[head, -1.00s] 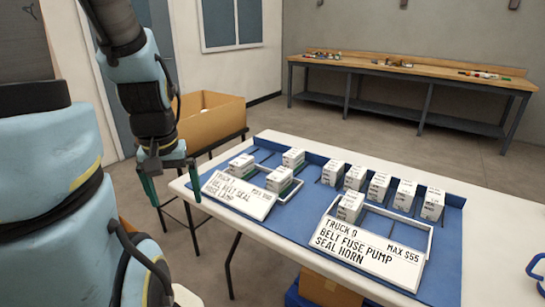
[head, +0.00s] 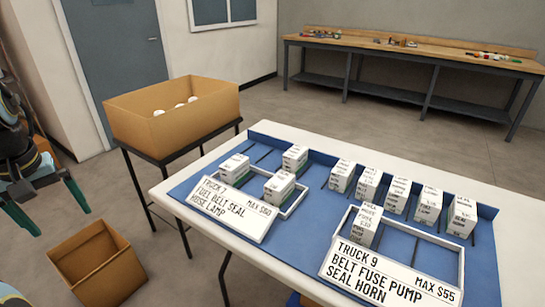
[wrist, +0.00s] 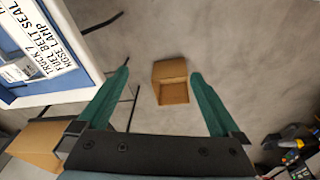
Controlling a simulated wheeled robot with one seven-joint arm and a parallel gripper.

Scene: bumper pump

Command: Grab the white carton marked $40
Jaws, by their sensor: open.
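Several small white cartons with black print stand on the blue-covered table. One carton (head: 234,167), a second (head: 295,158) and a third (head: 279,187) are at the left tray. Others form a row behind the right tray, including one carton (head: 342,176) at its left end and one (head: 462,215) at its right end. Another carton (head: 365,224) stands inside the right tray. The prices are too small to read surely, so I cannot tell which is marked $40. My gripper (head: 50,208) is open and empty at the far left, away from the table; its green fingers also show in the wrist view (wrist: 160,75).
The left sign (head: 232,209) reads Truck 7, max $60; the right sign (head: 390,275) reads Truck 9, max $55. A cardboard box (head: 170,125) with white round things stands on a black stand. An open box (head: 98,265) sits on the floor. A workbench (head: 410,60) stands behind.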

